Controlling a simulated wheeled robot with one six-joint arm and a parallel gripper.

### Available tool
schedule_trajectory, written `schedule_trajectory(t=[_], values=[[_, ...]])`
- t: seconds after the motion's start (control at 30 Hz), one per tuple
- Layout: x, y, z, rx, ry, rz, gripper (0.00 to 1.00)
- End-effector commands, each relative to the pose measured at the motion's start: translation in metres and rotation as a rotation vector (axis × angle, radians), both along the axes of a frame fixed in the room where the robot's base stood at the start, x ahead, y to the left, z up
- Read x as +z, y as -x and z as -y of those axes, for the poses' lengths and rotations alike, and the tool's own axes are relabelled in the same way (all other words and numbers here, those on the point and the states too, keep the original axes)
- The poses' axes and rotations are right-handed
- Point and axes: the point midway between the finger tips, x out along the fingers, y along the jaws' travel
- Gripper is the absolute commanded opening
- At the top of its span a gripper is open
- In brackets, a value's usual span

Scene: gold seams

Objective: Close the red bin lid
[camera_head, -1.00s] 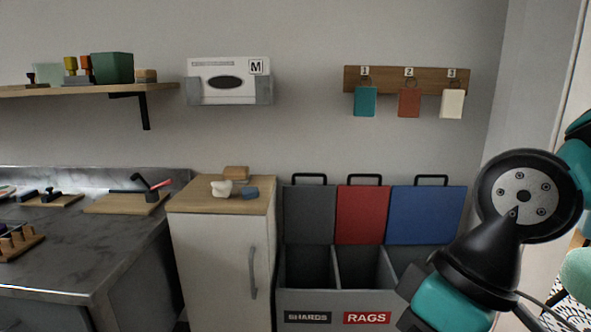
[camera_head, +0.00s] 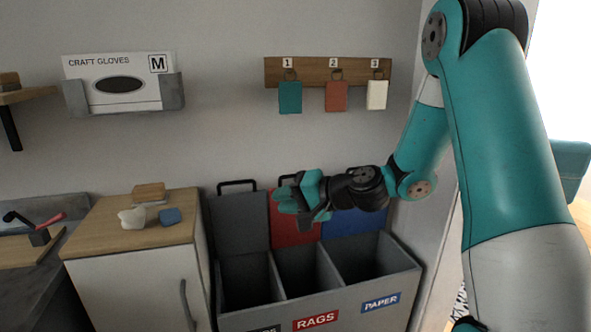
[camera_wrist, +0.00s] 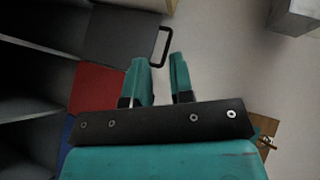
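The red lid (camera_head: 288,234) stands open and upright against the wall behind the RAGS bin (camera_head: 300,275), between the grey lid (camera_head: 240,222) and the blue lid (camera_head: 350,222). My gripper (camera_head: 290,197) is in front of the red lid's upper part and hides much of it and its handle. In the wrist view the red lid (camera_wrist: 98,88) lies left of my gripper (camera_wrist: 159,72). The two teal fingers are apart with nothing between them. I cannot tell whether the gripper touches the lid.
The bin unit's compartments are open, with a PAPER label (camera_head: 381,302) at right. A wooden-topped cabinet (camera_head: 105,215) holding small objects stands left of it. A glove box (camera_head: 120,85) and a key rack (camera_head: 325,72) hang above. A wall closes in on the right.

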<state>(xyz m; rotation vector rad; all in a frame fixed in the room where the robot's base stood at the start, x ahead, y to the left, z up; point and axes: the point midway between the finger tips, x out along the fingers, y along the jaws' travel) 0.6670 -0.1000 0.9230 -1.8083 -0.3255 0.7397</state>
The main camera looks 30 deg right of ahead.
Motion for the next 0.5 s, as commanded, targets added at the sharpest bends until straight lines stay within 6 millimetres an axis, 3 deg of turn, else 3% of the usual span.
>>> schedule_trajectory(t=[0.03,0.1,0.2,0.33,0.5], values=[[-0.004,-0.010,0.041,-0.143,-0.085,0.006,0.22],[-0.009,-0.017,0.086,-0.304,-0.179,0.028,0.22],[-0.017,-0.018,0.133,-0.466,-0.271,0.053,0.22],[-0.022,-0.018,0.160,-0.561,-0.322,0.069,0.22],[-0.024,-0.038,0.160,-0.568,-0.325,0.073,0.22]])
